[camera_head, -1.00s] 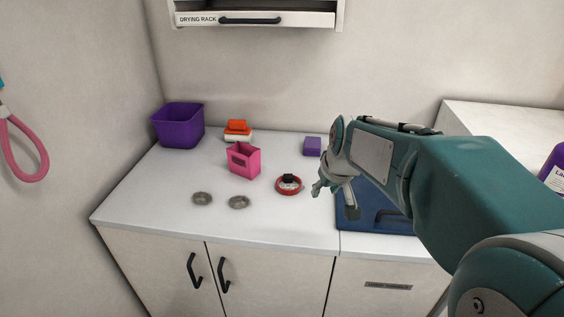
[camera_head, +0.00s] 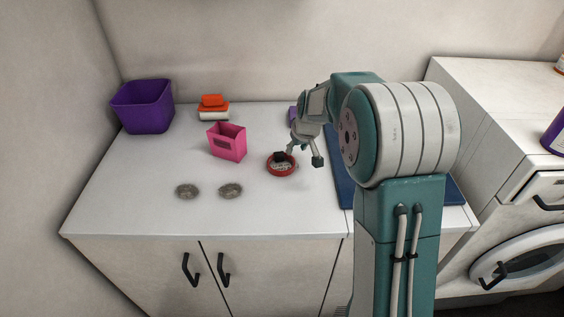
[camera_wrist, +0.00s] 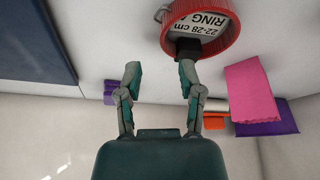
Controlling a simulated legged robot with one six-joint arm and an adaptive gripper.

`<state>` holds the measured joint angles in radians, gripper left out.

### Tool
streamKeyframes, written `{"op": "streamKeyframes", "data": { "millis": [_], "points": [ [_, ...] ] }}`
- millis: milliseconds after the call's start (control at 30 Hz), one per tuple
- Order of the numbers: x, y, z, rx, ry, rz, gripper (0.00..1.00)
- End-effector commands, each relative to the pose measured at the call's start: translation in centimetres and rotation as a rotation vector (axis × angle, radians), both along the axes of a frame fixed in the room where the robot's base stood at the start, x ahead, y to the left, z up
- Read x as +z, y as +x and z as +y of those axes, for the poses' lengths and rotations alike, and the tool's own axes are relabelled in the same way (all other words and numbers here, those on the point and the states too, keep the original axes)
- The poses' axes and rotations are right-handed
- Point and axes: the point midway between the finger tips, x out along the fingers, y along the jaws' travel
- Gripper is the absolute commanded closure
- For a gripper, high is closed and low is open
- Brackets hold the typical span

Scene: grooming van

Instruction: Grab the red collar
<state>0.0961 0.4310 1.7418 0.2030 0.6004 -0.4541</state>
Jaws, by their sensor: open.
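The red collar (camera_head: 281,168) is a red ring lying on the white counter, with a black piece on its rim and a white printed label inside. It shows large at the top of the wrist view (camera_wrist: 205,32). My gripper (camera_head: 304,158) is open just right of and above the collar. In the wrist view my gripper (camera_wrist: 159,72) has two fingers spread apart. One fingertip overlaps the black piece (camera_wrist: 188,48) on the collar's rim; I cannot tell whether they touch. The other fingertip is over bare counter, outside the ring.
A pink box (camera_head: 227,142) stands left of the collar. A purple bin (camera_head: 142,107) and an orange-and-white stack (camera_head: 213,107) stand at the back. A blue mat (camera_head: 343,178) lies right. The counter's front middle is clear.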

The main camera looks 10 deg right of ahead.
Motion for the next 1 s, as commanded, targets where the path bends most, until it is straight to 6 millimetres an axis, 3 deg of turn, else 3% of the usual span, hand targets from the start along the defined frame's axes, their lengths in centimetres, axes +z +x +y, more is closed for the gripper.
{"op": "streamKeyframes", "data": {
  "millis": [300, 567, 600, 700, 1000],
  "points": [
    [-4.5, 0.8, 0.0, 0.0, 0.005, 0.004, 0.51],
    [-4.9, 1.0, 0.2, 0.0, 0.002, 0.001, 0.51],
    [-4.9, 1.0, 0.2, 0.0, 0.002, 0.001, 0.56],
    [-4.9, 1.0, 0.2, 0.001, 0.002, 0.001, 1.0],
    [-4.9, 1.0, 0.2, 0.0, 0.002, 0.004, 1.0]
  ]
}}
